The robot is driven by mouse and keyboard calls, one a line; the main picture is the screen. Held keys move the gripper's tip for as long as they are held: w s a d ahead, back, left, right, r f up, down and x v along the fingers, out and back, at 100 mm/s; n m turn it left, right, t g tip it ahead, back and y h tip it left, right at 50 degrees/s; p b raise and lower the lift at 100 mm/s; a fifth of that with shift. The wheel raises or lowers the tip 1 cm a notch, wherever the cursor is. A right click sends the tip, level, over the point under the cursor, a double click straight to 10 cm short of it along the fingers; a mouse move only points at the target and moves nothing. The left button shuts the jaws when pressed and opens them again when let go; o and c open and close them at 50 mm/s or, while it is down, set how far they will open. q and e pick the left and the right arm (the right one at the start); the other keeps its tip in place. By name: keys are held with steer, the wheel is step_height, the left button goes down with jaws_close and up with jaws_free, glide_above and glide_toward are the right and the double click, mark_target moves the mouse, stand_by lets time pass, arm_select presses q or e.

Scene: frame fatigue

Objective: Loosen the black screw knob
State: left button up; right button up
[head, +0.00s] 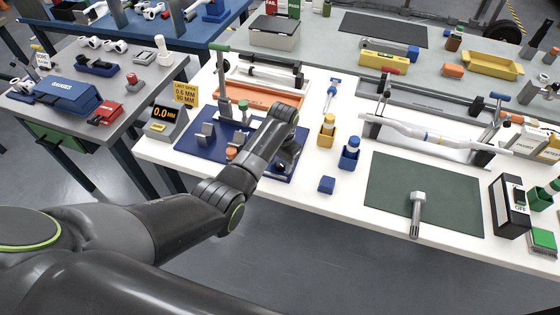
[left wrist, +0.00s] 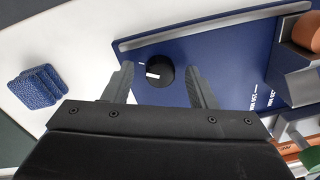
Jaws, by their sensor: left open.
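The black screw knob (left wrist: 159,71) shows in the left wrist view as a round black disc with a white mark, on the dark blue plate (left wrist: 225,50). My left gripper (left wrist: 160,80) is open, with one finger on each side of the knob in that view. I cannot tell whether the fingers touch it or how far above it they are. In the head view my left gripper (head: 284,168) is over the right part of the blue plate (head: 192,143), and my arm hides the knob there. My right gripper is not in view.
A gauge display (head: 165,118) is at left.

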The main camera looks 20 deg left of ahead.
arm_select(q)
steer(key=shift+f, duration=0.1)
steer(key=shift+c, duration=0.3)
steer(key=c, duration=0.9)
